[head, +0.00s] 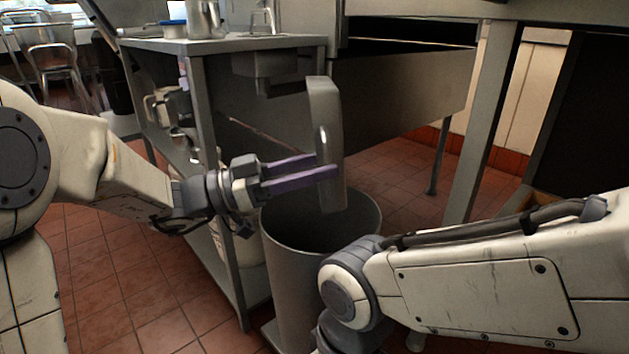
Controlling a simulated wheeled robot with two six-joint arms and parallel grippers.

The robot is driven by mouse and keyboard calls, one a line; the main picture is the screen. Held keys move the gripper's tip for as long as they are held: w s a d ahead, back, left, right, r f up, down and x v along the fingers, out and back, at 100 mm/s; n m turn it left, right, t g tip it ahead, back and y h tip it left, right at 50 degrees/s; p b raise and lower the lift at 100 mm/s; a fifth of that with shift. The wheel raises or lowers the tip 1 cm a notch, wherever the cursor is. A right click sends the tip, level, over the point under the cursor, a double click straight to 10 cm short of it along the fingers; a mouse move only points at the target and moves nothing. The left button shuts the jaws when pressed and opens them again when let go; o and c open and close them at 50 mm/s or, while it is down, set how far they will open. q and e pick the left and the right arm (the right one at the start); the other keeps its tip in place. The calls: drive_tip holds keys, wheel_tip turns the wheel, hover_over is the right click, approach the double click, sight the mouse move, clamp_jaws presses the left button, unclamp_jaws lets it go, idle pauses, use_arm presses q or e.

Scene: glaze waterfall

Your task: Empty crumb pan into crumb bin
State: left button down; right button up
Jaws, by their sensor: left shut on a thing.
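The crumb pan (328,120) is a grey metal pan, tipped up on its side above the crumb bin. My left gripper (325,166) has purple fingers and is shut on the pan at its left side, by what looks like a handle. The crumb bin (280,290) is a tall grey cylinder with an open top, standing on the floor. The pan's lower end hangs at the bin's opening. I cannot see any crumbs, and the bin's inside is dark. My right arm crosses the lower right in front of the bin; its gripper is not in view.
A steel table (230,45) with a lower shelf stands just behind and left of the bin. A metal jug (203,20) is on top. A large steel unit (400,95) is behind the pan. Red tile floor (110,290) is clear at the lower left.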

use_arm(q)
drive_tip(key=shift+f+n+t+h+b, duration=0.2)
drive_tip(key=shift+f+h+b, duration=0.05)
drive_tip(key=shift+h+b, duration=0.8)
drive_tip(key=shift+f+n+t+h+b, duration=0.2)
drive_tip(key=shift+h+b, duration=0.65)
drive_tip(key=shift+b, duration=0.4)
